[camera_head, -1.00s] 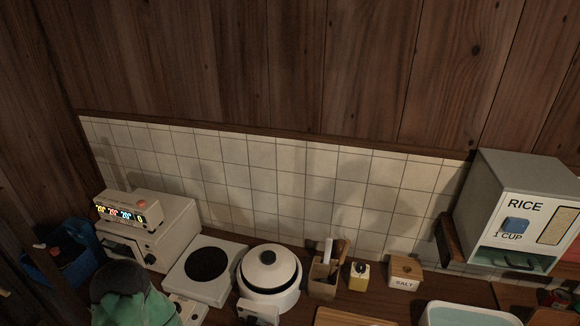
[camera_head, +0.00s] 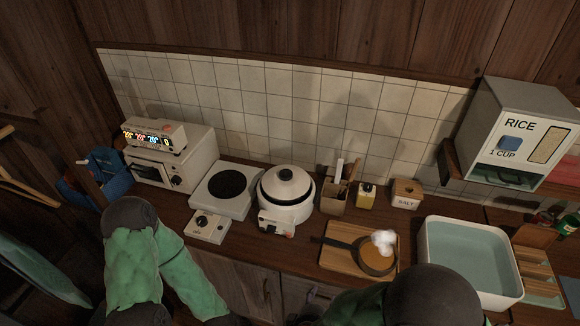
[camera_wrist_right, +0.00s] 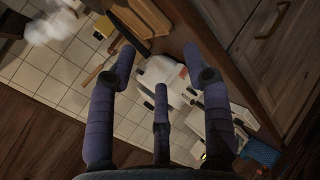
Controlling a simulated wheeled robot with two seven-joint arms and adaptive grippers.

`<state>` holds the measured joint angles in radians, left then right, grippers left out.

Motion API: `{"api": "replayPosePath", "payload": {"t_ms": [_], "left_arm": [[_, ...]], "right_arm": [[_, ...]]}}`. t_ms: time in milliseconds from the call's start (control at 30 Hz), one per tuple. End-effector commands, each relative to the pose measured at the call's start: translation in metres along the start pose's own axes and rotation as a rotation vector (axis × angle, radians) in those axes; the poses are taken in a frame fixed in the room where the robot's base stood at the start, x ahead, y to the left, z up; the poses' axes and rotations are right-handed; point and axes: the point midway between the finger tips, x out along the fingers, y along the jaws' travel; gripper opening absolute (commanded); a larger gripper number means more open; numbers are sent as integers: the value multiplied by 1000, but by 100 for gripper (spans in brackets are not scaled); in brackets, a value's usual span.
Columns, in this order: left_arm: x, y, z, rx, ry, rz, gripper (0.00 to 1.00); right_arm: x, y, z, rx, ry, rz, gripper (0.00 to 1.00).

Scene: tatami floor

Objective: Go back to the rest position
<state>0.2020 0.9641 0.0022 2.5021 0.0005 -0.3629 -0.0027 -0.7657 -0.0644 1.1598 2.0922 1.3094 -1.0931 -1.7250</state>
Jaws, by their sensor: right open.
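My right gripper shows in the right wrist view (camera_wrist_right: 158,65), its wrapped fingers spread apart with nothing between them. It faces the counter, which looks tilted in that view. In the head view my right arm enters at the bottom right, and its gripper is mostly hidden at the bottom edge. My left arm, in a green sleeve, is at the bottom left of the head view, its gripper below the frame.
A steaming pan (camera_head: 376,257) sits on a wooden board (camera_head: 333,261).

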Motion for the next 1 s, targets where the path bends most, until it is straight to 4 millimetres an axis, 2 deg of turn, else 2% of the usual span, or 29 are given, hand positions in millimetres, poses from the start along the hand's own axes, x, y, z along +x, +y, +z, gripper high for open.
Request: {"api": "replayPosePath", "payload": {"t_ms": [267,467,733,1000], "left_arm": [[5,-2,1,-1,-2,0,40],[10,-4,0,-1,-1,0,40],[19,-7,0,-1,-1,0,40],[27,-10,0,-1,-1,0,40]], "right_arm": [[25,-14,-6,170,21,-114,50],[55,-39,-8,388,11,-278,50],[92,-94,8,762,-106,-581,50],[104,-157,43,1099,-345,-860,50]]}}
